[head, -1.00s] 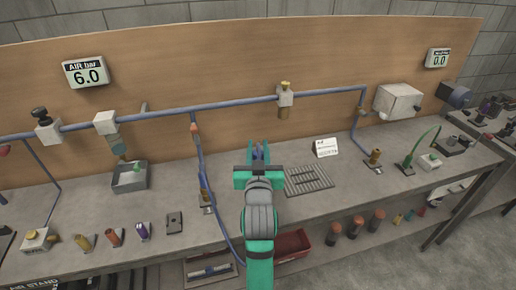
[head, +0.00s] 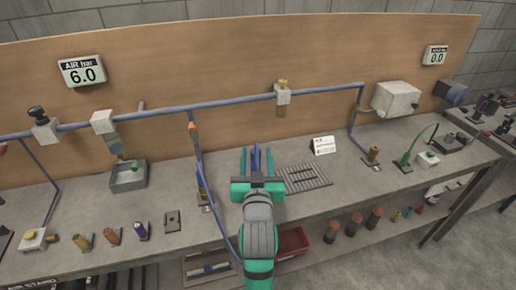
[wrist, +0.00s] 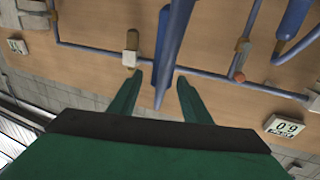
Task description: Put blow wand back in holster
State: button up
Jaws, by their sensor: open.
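A slim blue piece, which looks like the blow wand (wrist: 172,45), stands between my open fingers in the wrist view. It runs from the top edge down to a point between the fingertips. Gaps show on both sides of it there. In the head view, my gripper (head: 257,160) is over the bench, with the blue wand (head: 256,158) between its green fingers. I cannot tell whether any finger touches it. I cannot pick out the holster for sure; my gripper and arm hide part of the bench.
A blue pipe (head: 230,100) runs along the wooden back board. A red bin (head: 292,243) sits below the bench.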

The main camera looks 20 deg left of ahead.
jog(key=v, duration=0.8)
jog(key=s+d+f+m+h, duration=0.1)
jog(key=s+d+f+h, duration=0.1)
jog(key=s+d+f, duration=0.6)
jog(key=s+d+f+m+h, duration=0.15)
jog(key=s+f, duration=0.45)
jog(key=f, duration=0.6)
jog(key=s+d+f+h, duration=0.1)
jog(key=s+d+f, duration=0.1)
jog(key=s, duration=0.8)
jog(key=s+d+f+m+g+h, duration=0.1)
jog(key=s+d+f, duration=0.2)
jog(key=s, duration=0.8)
jog(key=shift+s+d+g, duration=0.15)
jog(key=shift+d+g, duration=0.15)
jog(key=shift+d, duration=0.4)
jog(key=shift+c, duration=0.4)
